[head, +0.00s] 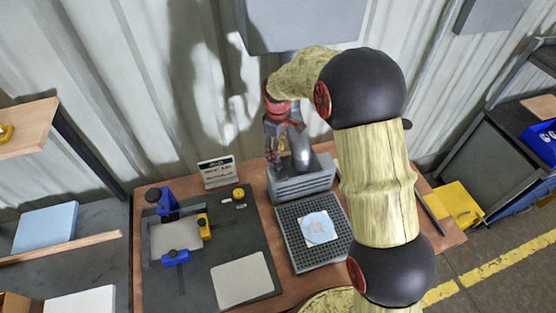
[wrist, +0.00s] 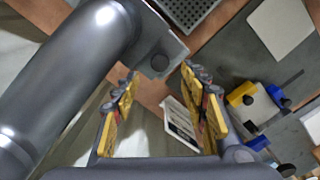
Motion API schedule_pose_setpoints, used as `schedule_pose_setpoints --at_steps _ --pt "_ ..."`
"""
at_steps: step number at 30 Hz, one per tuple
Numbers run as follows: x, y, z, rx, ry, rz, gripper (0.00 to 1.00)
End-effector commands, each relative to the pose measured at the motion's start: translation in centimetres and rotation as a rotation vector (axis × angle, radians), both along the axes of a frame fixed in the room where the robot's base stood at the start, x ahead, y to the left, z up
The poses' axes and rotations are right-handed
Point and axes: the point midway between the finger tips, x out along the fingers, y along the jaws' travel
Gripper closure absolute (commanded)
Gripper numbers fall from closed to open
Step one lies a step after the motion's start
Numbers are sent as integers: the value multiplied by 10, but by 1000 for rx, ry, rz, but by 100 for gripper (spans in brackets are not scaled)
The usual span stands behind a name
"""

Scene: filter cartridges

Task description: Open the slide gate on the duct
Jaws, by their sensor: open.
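The grey duct (head: 302,155) runs down the wall to a slotted grey hood (head: 303,184) on the bench. In the wrist view the duct (wrist: 70,75) fills the left side as a thick dark pipe. A flat grey plate (wrist: 176,47) with a dark round spot (wrist: 160,63) sticks out beside it; it looks like the slide gate's tab, but I cannot tell how far it is drawn. My gripper (head: 280,152) is left of the duct, above the hood. Its yellow-padded fingers (wrist: 160,74) are open and empty, with the dark spot between their tips in the picture. Contact cannot be told.
A perforated dark tray (head: 288,248) holds a white square piece with a round disc (head: 318,228). A small sign (head: 216,172) stands at the back. Blue and yellow clamps (head: 167,203) sit on a dark mat (head: 235,248) at left. A grey box (head: 300,22) hangs above the duct.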

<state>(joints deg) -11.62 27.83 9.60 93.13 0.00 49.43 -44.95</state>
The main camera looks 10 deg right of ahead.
Motion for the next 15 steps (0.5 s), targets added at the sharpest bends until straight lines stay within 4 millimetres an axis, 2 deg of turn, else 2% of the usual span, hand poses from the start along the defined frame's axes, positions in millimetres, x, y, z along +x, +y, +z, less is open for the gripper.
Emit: schedule_pose_setpoints --at_steps 9,15 --pt "-1 -1 -48 -1 3 -1 57" --pt "-1 -1 -66 0 1 -2 57"
